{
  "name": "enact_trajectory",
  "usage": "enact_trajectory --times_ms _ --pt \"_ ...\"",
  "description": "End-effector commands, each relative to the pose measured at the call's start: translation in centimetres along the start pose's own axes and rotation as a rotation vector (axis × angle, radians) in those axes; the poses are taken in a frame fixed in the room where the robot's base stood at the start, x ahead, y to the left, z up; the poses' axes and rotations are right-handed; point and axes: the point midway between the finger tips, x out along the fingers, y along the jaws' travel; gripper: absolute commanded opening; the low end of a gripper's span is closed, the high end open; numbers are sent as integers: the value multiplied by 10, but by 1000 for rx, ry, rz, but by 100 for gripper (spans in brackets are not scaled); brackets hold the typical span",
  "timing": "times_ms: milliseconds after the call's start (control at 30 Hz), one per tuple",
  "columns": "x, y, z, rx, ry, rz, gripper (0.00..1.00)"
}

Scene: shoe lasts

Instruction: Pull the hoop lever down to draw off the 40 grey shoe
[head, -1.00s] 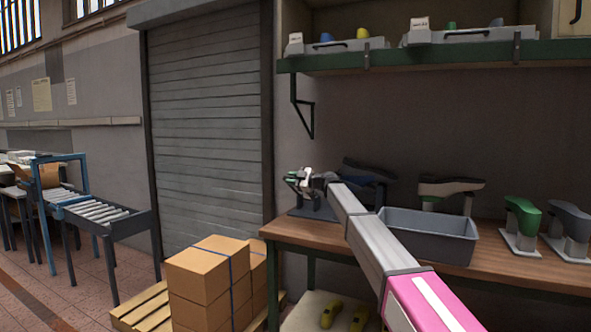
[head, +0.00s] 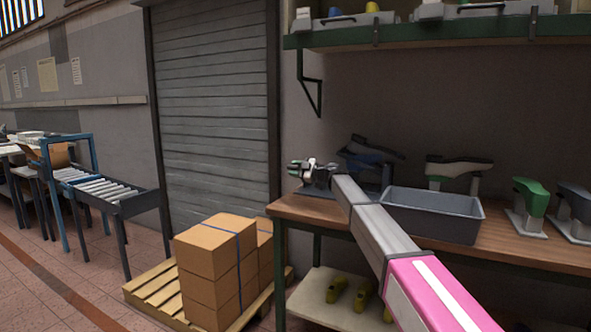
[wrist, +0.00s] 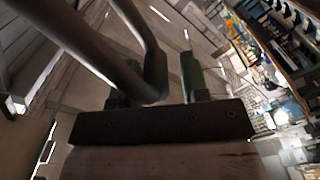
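My gripper (head: 303,172) is over the left end of the wooden bench. In the wrist view its two green fingers (wrist: 155,85) stand wide apart. A dark bent tube (wrist: 152,85), which looks like the hoop lever, crosses between them and hides part of the left finger. I cannot tell whether it touches. A dark shoe shape (head: 375,148) with blue under it is tilted behind my arm, its stand partly hidden. A grey-beige shoe shape (head: 455,168) with a dark top stands on a post behind the bin. No size number is legible on either.
A grey bin (head: 432,215) sits on the bench (head: 510,250). Green (head: 530,200) and dark grey (head: 574,203) shoe forms stand to its right. A green shelf (head: 420,34) hangs above. Boxes on a pallet (head: 155,290) stand left of the bench, with a roller conveyor (head: 110,190) farther left.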

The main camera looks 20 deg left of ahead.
Motion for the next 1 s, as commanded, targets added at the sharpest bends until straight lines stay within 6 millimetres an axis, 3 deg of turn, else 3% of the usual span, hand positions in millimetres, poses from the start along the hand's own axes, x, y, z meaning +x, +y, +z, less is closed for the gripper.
enact_trajectory --times_ms 467,667,1000 --pt "-6 0 0 -3 -4 3 52" --pt "-30 0 0 -3 -4 3 52" --pt "-93 -2 0 -2 -5 2 52"
